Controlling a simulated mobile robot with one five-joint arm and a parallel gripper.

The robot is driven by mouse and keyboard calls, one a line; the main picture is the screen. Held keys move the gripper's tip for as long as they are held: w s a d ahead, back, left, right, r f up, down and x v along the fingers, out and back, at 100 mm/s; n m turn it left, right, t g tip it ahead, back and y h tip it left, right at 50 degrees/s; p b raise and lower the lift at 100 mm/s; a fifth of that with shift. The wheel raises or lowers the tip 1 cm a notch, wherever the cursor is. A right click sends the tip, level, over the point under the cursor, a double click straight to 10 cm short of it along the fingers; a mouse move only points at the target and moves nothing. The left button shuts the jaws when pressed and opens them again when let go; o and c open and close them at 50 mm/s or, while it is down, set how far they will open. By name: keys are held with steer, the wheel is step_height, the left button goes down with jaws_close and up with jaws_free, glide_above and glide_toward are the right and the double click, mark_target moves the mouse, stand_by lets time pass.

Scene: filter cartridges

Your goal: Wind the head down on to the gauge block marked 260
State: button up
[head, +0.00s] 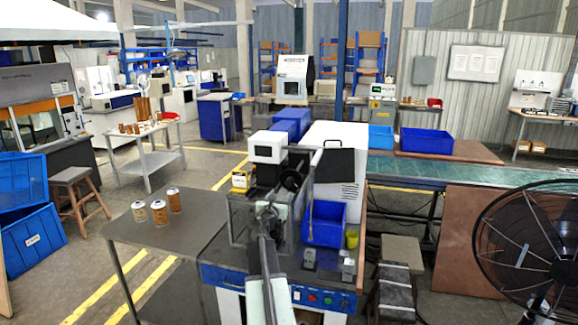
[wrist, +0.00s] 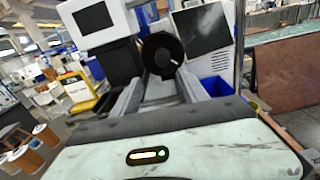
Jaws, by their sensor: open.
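The machine's head with a white-framed display (head: 268,147) stands above the bench; its display also shows at the top of the wrist view (wrist: 92,17). A black round handwheel (head: 291,180) is on the machine's near side; in the wrist view the handwheel (wrist: 162,55) lies ahead of the fingers. My gripper (head: 268,210) is open, with nothing seen held; its fingers (wrist: 160,80) point toward the handwheel. Contact cannot be told. Small grey blocks (head: 310,257) and (head: 347,268) sit on the blue-edged bench; their marks are unreadable. My arm hides part of the machine.
A blue bin (head: 325,222) and a yellow cup (head: 352,239) stand right of the machine. Several cartridges (head: 158,212) stand on the grey table (head: 190,235) at left. A large black fan (head: 535,245) is at right, beside a brown panel (head: 460,240).

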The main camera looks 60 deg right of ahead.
mark_target(288, 184)
steer(key=shift+n, duration=0.5)
steer(key=x, duration=0.8)
steer(key=shift+s+d+r, duration=0.2)
steer(key=shift+d+r, duration=0.2)
steer(key=shift+a, duration=0.1)
steer(key=shift+c, duration=0.3)
